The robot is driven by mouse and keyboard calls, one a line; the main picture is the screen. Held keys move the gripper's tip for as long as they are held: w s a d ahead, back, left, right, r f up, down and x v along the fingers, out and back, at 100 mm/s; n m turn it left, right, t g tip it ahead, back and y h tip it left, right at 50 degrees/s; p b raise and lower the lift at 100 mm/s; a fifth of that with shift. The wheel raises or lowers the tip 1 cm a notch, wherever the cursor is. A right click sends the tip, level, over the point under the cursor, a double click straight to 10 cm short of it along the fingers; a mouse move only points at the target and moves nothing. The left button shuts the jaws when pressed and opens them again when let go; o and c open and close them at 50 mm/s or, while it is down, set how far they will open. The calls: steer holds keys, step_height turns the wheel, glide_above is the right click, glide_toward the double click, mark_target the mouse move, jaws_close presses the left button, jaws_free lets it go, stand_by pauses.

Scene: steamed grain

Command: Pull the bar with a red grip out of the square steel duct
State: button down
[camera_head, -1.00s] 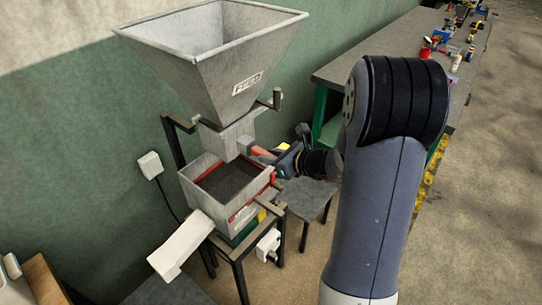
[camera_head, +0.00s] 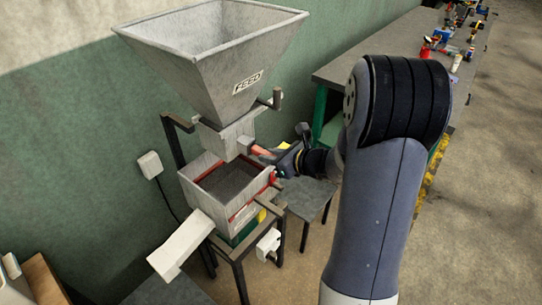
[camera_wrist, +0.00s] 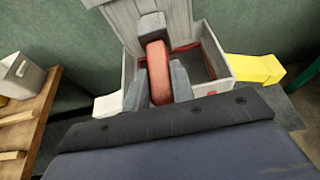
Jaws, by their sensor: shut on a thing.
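The square steel duct (camera_head: 232,137) is the grey square section under the hopper's outlet. A bar's red grip (camera_head: 262,151) sticks out at its right side. In the wrist view the red grip (camera_wrist: 159,78) lies between my two grey fingers, its far end at the grey duct end (camera_wrist: 152,24). My gripper (camera_head: 272,156) is shut on the red grip, and it also shows in the wrist view (camera_wrist: 158,88). The rest of the bar is hidden, so how deep it sits in the duct cannot be told.
The steel FEED hopper (camera_head: 212,62) stands above. Below is an open box (camera_head: 240,212) with dark grey fill and a white chute (camera_head: 181,245) at its front left. A stool (camera_head: 308,198) and a long workbench (camera_head: 390,62) stand to the right.

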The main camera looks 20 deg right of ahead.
steer(key=shift+r, duration=0.1)
steer(key=s+d, duration=0.6)
steer(key=s, duration=0.2)
stand_by(0.8)
steer(key=c, duration=1.1)
jaws_free()
steer(key=shift+a, duration=0.1)
steer(key=shift+s, duration=0.1)
steer(key=b+v, duration=0.1)
steer(key=v, duration=0.9)
steer(key=shift+s+d, duration=0.25)
steer(key=shift+s, duration=0.05)
steer(key=shift+r+p+x, duration=0.2)
steer(key=shift+x, duration=2.85)
steer(key=shift+r+p+x, duration=0.2)
steer(key=shift+r+x, duration=0.05)
steer(key=shift+x, duration=2.8)
